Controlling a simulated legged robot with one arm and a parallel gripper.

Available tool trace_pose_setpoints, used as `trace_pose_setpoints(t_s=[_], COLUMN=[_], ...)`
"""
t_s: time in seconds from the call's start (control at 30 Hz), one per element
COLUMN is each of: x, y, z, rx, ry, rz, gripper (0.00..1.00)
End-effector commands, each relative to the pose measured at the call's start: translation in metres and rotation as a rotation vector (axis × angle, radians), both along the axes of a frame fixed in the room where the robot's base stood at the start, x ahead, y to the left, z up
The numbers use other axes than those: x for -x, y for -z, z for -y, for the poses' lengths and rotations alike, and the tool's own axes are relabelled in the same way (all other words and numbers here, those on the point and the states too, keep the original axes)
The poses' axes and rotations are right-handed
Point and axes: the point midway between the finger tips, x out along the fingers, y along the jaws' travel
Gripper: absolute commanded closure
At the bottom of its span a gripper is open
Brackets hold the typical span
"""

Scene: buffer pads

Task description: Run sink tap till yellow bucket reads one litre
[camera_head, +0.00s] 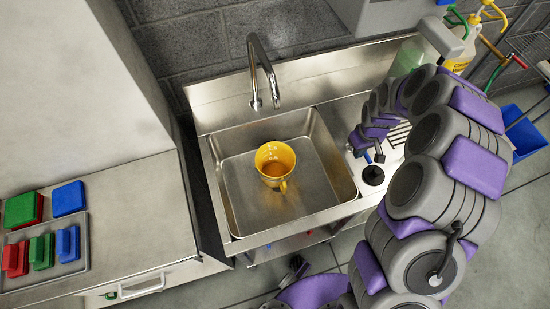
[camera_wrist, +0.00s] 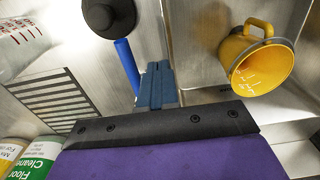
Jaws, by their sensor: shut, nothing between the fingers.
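The yellow bucket (camera_head: 266,153) stands upright in the sink basin (camera_head: 240,215), below and in front of the curved steel tap spout (camera_head: 262,70). No stream shows at the spout. A black round base (camera_head: 373,175) with a blue lever (camera_head: 367,157) sits on the ledge right of the basin; the base (camera_wrist: 108,15) and lever (camera_wrist: 127,62) also show in the wrist view. My gripper (camera_wrist: 158,66) is shut and empty, beside the lever, with no clear contact.
A counter at left holds a tray (camera_head: 75,265) with coloured blocks or sponges. A blue bin (camera_head: 525,130) stands at right. The basin around the bucket is clear.

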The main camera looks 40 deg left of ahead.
Motion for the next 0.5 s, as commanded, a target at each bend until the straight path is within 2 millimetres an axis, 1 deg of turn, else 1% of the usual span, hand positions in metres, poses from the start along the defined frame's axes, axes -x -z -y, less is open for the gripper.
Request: trace_pose_setpoints(t_s=[0.27, 0.5], x=[0.0, 0.0], y=[0.002, 0.017], z=[0.0, 0.0], rx=[0.0, 0.001], ry=[0.0, 0.001], rz=[0.0, -0.001], gripper=[1.0, 1.0])
